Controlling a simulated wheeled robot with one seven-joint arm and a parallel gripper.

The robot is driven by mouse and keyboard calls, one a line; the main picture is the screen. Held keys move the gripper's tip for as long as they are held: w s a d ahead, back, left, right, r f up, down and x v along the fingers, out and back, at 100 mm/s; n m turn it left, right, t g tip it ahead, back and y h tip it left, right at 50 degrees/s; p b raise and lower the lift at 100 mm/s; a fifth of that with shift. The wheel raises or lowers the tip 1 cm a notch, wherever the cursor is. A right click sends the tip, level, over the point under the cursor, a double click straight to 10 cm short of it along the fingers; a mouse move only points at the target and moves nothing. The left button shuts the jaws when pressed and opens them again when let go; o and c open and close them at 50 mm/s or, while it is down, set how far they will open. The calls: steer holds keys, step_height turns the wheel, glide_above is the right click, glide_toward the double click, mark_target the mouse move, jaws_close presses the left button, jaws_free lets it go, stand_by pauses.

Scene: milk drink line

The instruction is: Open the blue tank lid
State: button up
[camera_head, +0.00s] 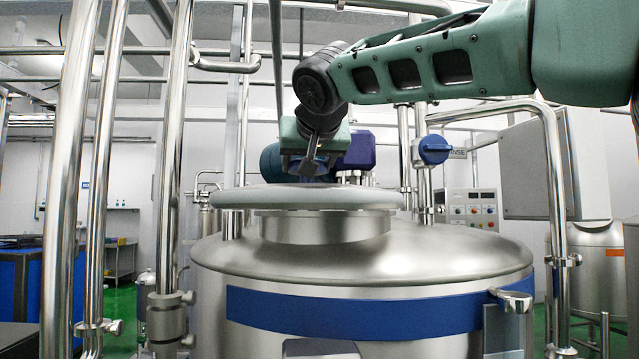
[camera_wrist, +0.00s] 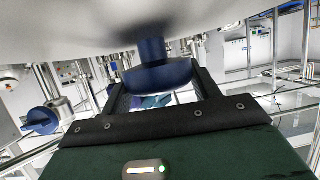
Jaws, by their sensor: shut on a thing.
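The blue-banded steel tank (camera_head: 355,312) fills the middle of the head view. In the wrist view, the lid (camera_wrist: 65,35) is a blurred grey surface across the top. A dark blue knob (camera_wrist: 152,52) joins it, and my gripper's fingers (camera_wrist: 160,82) are on both sides of the knob, shut on it. The fingers partly hide the knob in the head view.
Upright steel pipes (camera_head: 65,190) stand at the left. A pipe with a blue valve (camera_head: 433,150) rises behind the tank at the right, near a control panel (camera_head: 467,208). A bent pipe (camera_head: 553,170) stands at the right. The air above the lid's left side looks clear.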

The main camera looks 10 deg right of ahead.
steer(key=s+a+m+h, duration=0.1)
steer(key=a, duration=0.1)
steer(key=s+a+m+h+p, duration=0.1)
steer(key=s+a+m+h, duration=0.1)
steer(key=a, duration=0.1)
steer(key=s+a+m+g+h+p, duration=0.1)
steer(key=a+h, duration=0.1)
steer(key=shift+s+a+r+m, duration=0.15)
steer(key=shift+s+a+m, duration=0.05)
steer(key=shift+a+m, duration=0.1)
steer(key=shift+s+a+f+m+g+h+p, duration=0.1)
steer(key=shift+s+a+m+g+h+p, duration=0.1)
steer(key=shift+a+m+g+h+p, duration=0.25)
steer(key=shift+s+a+f+m+g+h+p, duration=0.1)
steer(key=shift+s+a+m+g+h+p, duration=0.15)
steer(key=shift+a+h, duration=0.3)
steer(key=shift+a, duration=0.1)
steer(key=shift+w, duration=0.1)
steer(key=o, duration=1.4)
steer(key=shift+c, duration=0.2)
steer(key=p+v, duration=0.2)
steer(key=v, duration=1.5)
steer(key=shift+s+p, duration=0.25)
steer(key=shift+p, duration=0.15)
